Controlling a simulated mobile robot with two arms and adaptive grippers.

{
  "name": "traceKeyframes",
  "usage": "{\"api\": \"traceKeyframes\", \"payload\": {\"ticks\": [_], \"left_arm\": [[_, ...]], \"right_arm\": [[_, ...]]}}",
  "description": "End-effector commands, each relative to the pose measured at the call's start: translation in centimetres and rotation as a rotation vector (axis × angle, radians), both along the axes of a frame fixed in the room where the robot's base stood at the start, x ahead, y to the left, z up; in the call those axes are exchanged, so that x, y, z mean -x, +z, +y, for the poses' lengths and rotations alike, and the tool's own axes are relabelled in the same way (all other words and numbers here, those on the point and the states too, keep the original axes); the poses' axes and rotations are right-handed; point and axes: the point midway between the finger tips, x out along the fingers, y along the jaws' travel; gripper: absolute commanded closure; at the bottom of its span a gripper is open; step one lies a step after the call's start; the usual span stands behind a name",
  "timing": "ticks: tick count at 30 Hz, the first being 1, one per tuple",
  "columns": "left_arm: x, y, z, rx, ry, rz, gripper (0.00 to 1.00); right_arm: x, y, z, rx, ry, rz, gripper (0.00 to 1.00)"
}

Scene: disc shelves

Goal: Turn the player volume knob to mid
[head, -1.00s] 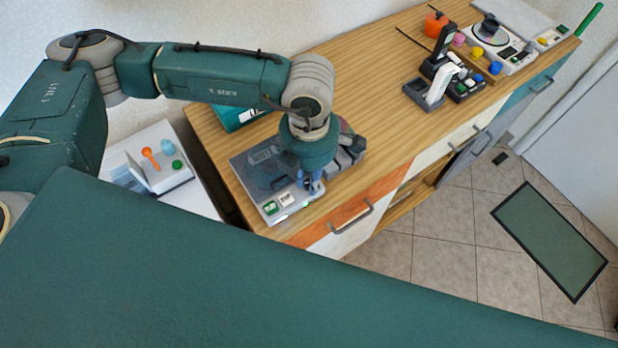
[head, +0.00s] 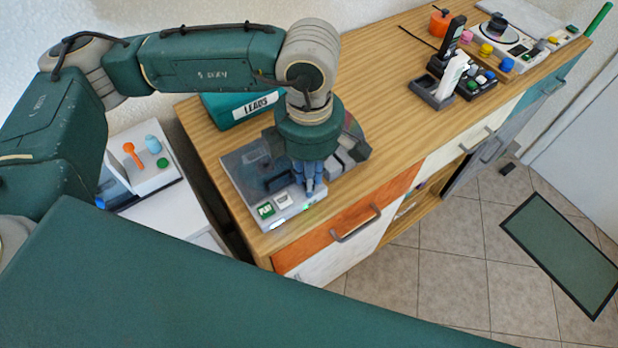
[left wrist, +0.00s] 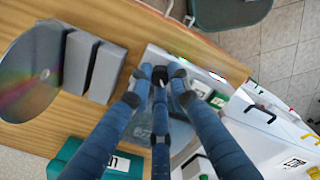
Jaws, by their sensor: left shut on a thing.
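The player (head: 245,172) is a grey flat box near the front left corner of the wooden cabinet top, with a green PLAY button (head: 265,210) and a white button (head: 283,200) at its front edge. My left gripper (head: 309,188) points down onto the player's front right part. In the left wrist view its blue fingers (left wrist: 161,75) close around a small dark knob (left wrist: 159,77) on the player. The fingers hide most of the knob, so its setting cannot be read. My right gripper is in neither view.
A teal LEADS box (head: 238,107) stands behind the player. Grey blocks (left wrist: 107,73) and a shiny disc (left wrist: 30,72) sit close beside it. A black stand (head: 432,92) and coloured knobs are farther right. The cabinet top (head: 375,85) between is clear.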

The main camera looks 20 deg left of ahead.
Motion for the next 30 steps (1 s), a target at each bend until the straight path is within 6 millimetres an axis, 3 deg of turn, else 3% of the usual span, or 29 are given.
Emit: {"api": "traceKeyframes", "payload": {"ticks": [9,10,11,30], "left_arm": [[-0.19,0.28,-0.10,0.004,0.000,-0.007,1.00],[-0.20,0.28,-0.11,0.004,0.000,-0.007,0.76],[-0.19,0.27,-0.10,0.004,0.000,-0.007,0.74],[0.01,0.25,0.01,-0.001,0.016,0.000,0.74]], "right_arm": [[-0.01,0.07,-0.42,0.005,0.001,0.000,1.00],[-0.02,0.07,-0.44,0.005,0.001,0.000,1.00],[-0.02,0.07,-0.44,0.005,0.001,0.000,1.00],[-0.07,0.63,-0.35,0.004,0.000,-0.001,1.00]]}}
